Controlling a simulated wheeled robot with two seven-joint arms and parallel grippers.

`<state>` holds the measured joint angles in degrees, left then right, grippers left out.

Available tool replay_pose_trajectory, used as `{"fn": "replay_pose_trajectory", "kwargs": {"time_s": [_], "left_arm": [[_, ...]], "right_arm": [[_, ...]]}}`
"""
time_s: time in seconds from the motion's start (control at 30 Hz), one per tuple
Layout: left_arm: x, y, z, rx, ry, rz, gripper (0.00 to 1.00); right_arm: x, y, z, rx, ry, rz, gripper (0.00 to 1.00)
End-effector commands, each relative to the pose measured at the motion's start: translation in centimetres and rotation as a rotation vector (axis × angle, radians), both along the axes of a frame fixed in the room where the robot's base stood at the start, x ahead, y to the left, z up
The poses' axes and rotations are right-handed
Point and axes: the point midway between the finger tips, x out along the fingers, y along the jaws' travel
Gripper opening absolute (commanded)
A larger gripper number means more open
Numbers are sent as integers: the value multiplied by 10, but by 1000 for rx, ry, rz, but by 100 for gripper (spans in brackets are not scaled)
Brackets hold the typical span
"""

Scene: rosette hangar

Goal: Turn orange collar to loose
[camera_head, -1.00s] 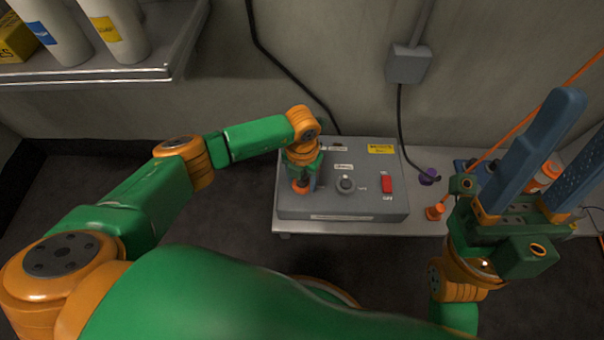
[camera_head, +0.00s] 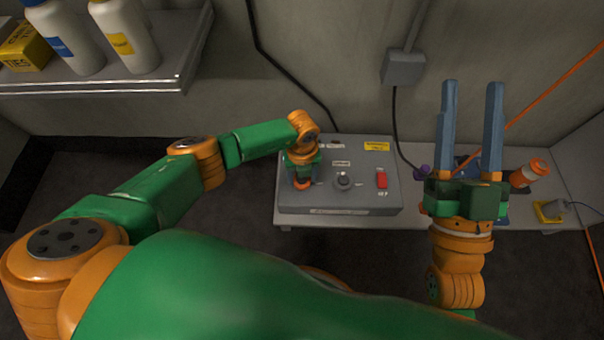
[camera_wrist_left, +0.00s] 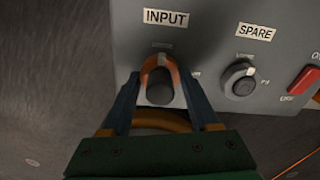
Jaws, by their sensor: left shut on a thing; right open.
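The orange collar (camera_wrist_left: 158,65) sits around a dark round connector on the front of the grey box (camera_head: 330,198), under an "INPUT" label (camera_wrist_left: 166,17). In the left wrist view my left gripper (camera_wrist_left: 160,88) has one finger on each side of the collar and is shut on it. In the head view my left gripper (camera_head: 303,180) is at the left part of the box and hides most of the collar. Whether the collar is tight or loose cannot be told. My right gripper (camera_head: 470,130) is open and empty, fingers pointing up, right of the box.
On the box are a grey "SPARE" knob (camera_head: 344,181) and a red switch (camera_head: 382,180). An orange-and-white bottle (camera_head: 530,173) and a yellow item (camera_head: 548,212) are on the bench at right. A shelf (camera_head: 120,86) with bottles is at upper left.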

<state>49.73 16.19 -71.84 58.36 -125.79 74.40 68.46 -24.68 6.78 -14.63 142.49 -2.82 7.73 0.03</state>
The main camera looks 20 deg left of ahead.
Motion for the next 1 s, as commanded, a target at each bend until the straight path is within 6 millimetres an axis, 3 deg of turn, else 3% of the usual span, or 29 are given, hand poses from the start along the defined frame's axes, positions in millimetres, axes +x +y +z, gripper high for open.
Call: {"fn": "replay_pose_trajectory", "kwargs": {"time_s": [0.47,0.5,0.57,0.9,1.0], "left_arm": [[1,1,0,1,-2,13,6],[1,1,0,1,-2,13,72],[0,0,0,0,-1,12,88],[0,0,1,0,-1,10,91],[0,0,4,0,-1,10,91]], "right_arm": [[3,0,-4,-6,25,-3,50],[3,0,-4,-6,25,-3,50],[3,0,-4,-6,25,-3,50],[3,0,-4,-7,26,-3,50],[10,0,-14,-21,92,-8,50]]}}
